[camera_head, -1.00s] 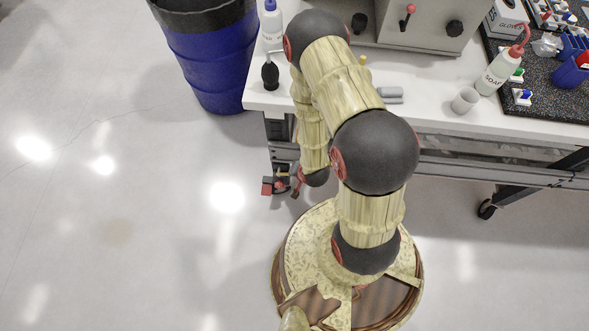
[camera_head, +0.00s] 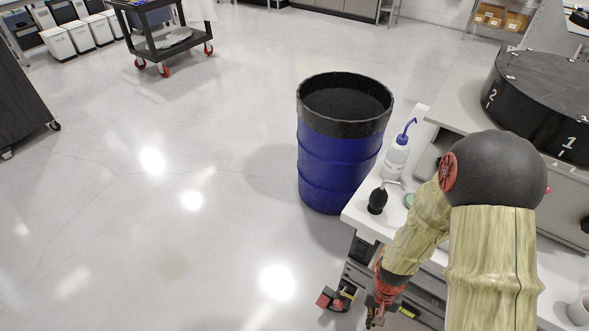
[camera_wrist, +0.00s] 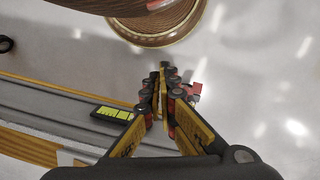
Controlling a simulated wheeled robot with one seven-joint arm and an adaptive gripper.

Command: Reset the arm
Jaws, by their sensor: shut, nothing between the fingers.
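My arm, with bamboo-patterned links and black joints, reaches over the edge of the white workbench (camera_head: 358,212) at the right of the head view. My gripper (camera_head: 374,318) hangs down beside the bench's front edge, near the bottom of the head view. In the wrist view, the two fingers of my gripper (camera_wrist: 163,75) meet at their tips, shut with nothing between them. My round base shows at the top of the wrist view.
A blue bin (camera_head: 340,165) with a black rim stands left of the bench. A blue-capped bottle (camera_head: 396,158) and a black blower bulb (camera_head: 377,201) stand on the bench corner. A black cart (camera_head: 165,45) is at the back left.

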